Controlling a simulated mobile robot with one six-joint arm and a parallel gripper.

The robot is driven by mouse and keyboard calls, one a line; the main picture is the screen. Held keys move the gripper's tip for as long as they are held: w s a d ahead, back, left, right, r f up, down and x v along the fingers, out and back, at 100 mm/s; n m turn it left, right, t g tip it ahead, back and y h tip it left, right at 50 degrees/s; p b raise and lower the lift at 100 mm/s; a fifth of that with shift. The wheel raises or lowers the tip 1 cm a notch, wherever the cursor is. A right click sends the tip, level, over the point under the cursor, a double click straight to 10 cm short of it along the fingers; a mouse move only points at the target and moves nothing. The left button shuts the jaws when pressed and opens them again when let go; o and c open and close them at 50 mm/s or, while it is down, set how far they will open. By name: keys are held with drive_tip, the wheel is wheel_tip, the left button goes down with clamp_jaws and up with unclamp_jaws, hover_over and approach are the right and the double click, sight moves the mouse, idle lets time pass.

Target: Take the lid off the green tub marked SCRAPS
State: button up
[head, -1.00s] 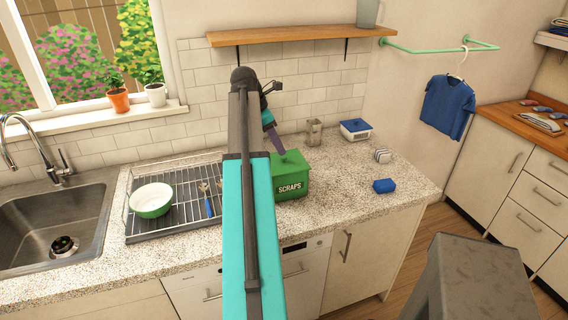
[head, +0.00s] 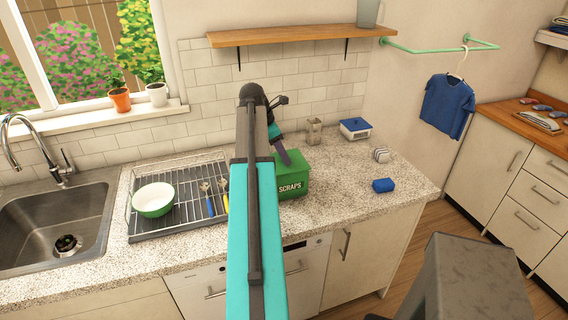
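The green tub marked SCRAPS (head: 291,187) stands on the speckled counter, right of the dish rack, with white lettering on its front. Its green lid (head: 299,161) is on top; its left part is hidden by my arm and gripper. My gripper (head: 286,161) points down at the top of the lid, at or just above its middle. The lid's handle is hidden there. The fingers are too small and edge-on to tell whether they are open or shut, or whether they touch the lid.
The dish rack (head: 140,222) with a green-and-white bowl (head: 153,199) is left of the tub. A metal holder (head: 314,131), a blue-lidded container (head: 355,128), a striped item (head: 381,155) and a blue block (head: 383,185) lie right. A wooden shelf (head: 290,36) hangs above.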

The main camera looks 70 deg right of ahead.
clamp_jaws()
drive_tip(key=shift+r, duration=0.15)
idle(0.4)
drive_tip(key=shift+r+b, duration=0.8)
drive_tip(key=shift+r, duration=0.7)
drive_tip(key=s+a+r+b, duration=0.1)
drive_tip(key=s+a+b, duration=0.1)
drive_tip(key=s, duration=0.5)
drive_tip(key=s+a+b, duration=0.2)
drive_tip(key=s+a, duration=0.1)
drive_tip(key=s, duration=0.5)
drive_tip(key=shift+a+r, duration=0.35)
